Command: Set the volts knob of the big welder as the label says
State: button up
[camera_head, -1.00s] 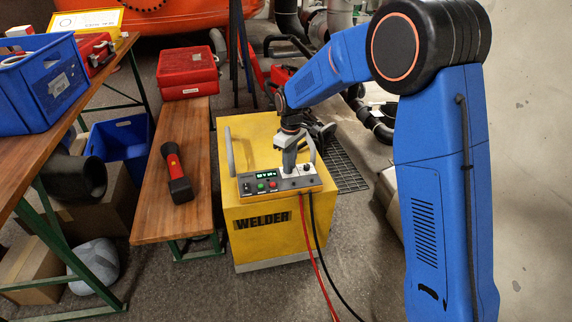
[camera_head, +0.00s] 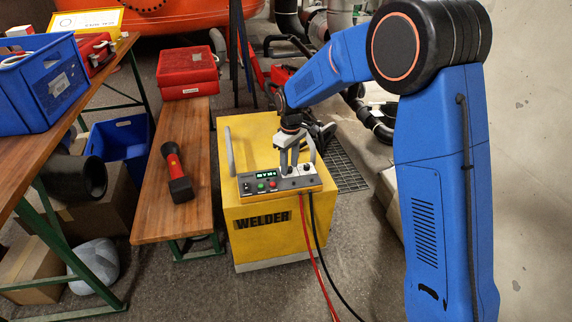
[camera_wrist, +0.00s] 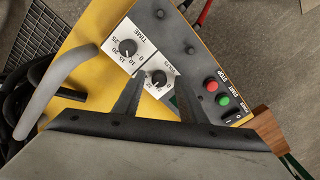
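The big yellow welder (camera_head: 270,222) stands on the floor, with its control panel on top. In the wrist view the volts knob (camera_wrist: 159,77) is black on a white dial. Its pointer setting is too small to tell. My gripper (camera_head: 290,167) reaches down over the panel; in the wrist view its fingers (camera_wrist: 159,80) are spread, one on each side of the volts knob, apart from it as seen. A similar time knob (camera_wrist: 128,47) sits beside it. A yellow-framed label (camera_head: 88,20) lies far left on the table; its writing is too small to read.
The panel also has a green button (camera_wrist: 223,99), a red button (camera_wrist: 211,85) and a lit display (camera_head: 265,175). A grey handle (camera_wrist: 50,90) rises beside the panel. Red and black cables (camera_head: 322,255) hang in front. A wooden bench (camera_head: 170,220) with a flashlight (camera_head: 177,173) stands left.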

aim_at(290, 168)
notch_tip(290, 168, up, 18)
jog(key=shift+f, duration=0.25)
dwell(0.3)
jog(key=s+d+r+m+t, duration=0.1)
jog(key=s+d+r+m, duration=0.25)
jog(key=s+d, duration=0.65)
jog(key=s+d+r+m+t, duration=0.15)
jog(key=s+d+r, duration=0.35)
jog(key=s+d, duration=0.55)
jog(key=s+d+f+m+t, duration=0.1)
jog(key=s+d+f+m, duration=0.2)
jog(key=s, duration=0.6)
jog(key=s+d+f+m+t, duration=0.1)
jog(key=s+d+f+m, duration=0.2)
jog(key=s+d, duration=0.5)
jog(key=shift+s+d+f, duration=0.15)
jog(key=shift+s+f, duration=0.55)
jog(key=shift+s, duration=0.45)
